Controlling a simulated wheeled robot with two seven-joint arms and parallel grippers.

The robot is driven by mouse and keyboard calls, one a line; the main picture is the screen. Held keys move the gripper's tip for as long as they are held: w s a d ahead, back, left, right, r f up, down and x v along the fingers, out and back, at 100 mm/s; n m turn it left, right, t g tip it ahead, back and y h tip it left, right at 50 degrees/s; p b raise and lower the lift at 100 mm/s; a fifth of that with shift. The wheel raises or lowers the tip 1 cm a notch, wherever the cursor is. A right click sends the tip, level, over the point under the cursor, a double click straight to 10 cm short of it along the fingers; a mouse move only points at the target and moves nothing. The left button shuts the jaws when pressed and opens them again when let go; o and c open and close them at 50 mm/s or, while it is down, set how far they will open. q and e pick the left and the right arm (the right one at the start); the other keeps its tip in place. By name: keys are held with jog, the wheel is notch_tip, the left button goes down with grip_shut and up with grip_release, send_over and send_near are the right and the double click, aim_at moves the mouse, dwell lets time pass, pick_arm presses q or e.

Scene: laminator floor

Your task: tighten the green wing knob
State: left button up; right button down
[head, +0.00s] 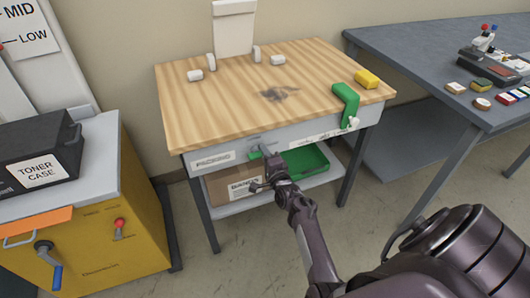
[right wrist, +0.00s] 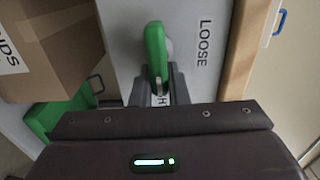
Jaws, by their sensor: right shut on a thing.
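The green wing knob (right wrist: 155,50) is on the front apron of the wooden-topped packing table (head: 230,80). In the right wrist view it is a long, rounded green wing standing out from a pale round base. My right gripper (right wrist: 158,88) is shut on the lower end of this wing, with one grey finger on each side. In the head view my right gripper (head: 267,155) is at the apron below the table's front edge, and only a little of the knob (head: 256,155) shows beside it. The word LOOSE is printed beside the knob. Another label is mostly hidden behind the fingers. My left gripper is not in view.
Below the apron, a shelf holds a cardboard box (head: 232,188) and a green tray (head: 312,160). A green bracket (head: 346,100) hangs over the table's right front edge, beside a yellow block (head: 367,79). A yellow cabinet (head: 95,215) stands left, a grey table (head: 420,50) right.

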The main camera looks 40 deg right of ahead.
jog(key=shift+a+f, duration=0.4)
jog(key=shift+a, duration=0.15)
jog(key=c, duration=1.4)
grip_release()
jog(key=shift+r, duration=0.25)
jog(key=shift+d, duration=0.15)
jog(key=v, duration=0.7)
jog(key=shift+s+p, duration=0.35)
jog(key=shift+p, duration=0.05)
jog(key=shift+o, duration=0.4)
